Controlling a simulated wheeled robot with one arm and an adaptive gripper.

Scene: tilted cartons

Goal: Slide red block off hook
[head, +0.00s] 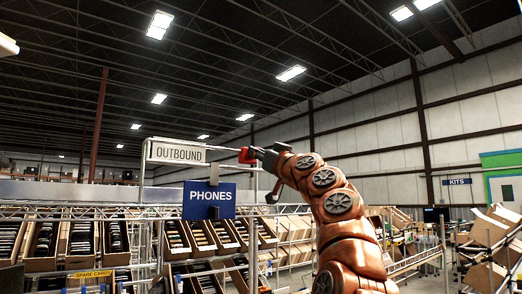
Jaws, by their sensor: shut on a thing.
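The red block (246,155) is small and sits at the tip of my gripper (254,154), high in the middle of the head view. My gripper is shut on the red block, reaching toward the left from my copper-coloured arm. A thin pale rod (222,149) runs from the white frame toward the block, just above the OUTBOUND sign. Whether the block is around this rod or beside it cannot be told at this size. The hook's shape is not clear.
The white OUTBOUND sign (178,153) hangs left of the block, and the blue PHONES sign (209,200) is below. Racks of tilted cartons (83,240) fill the lower left. More cartons (492,230) stand at the right. The air above the gripper is clear.

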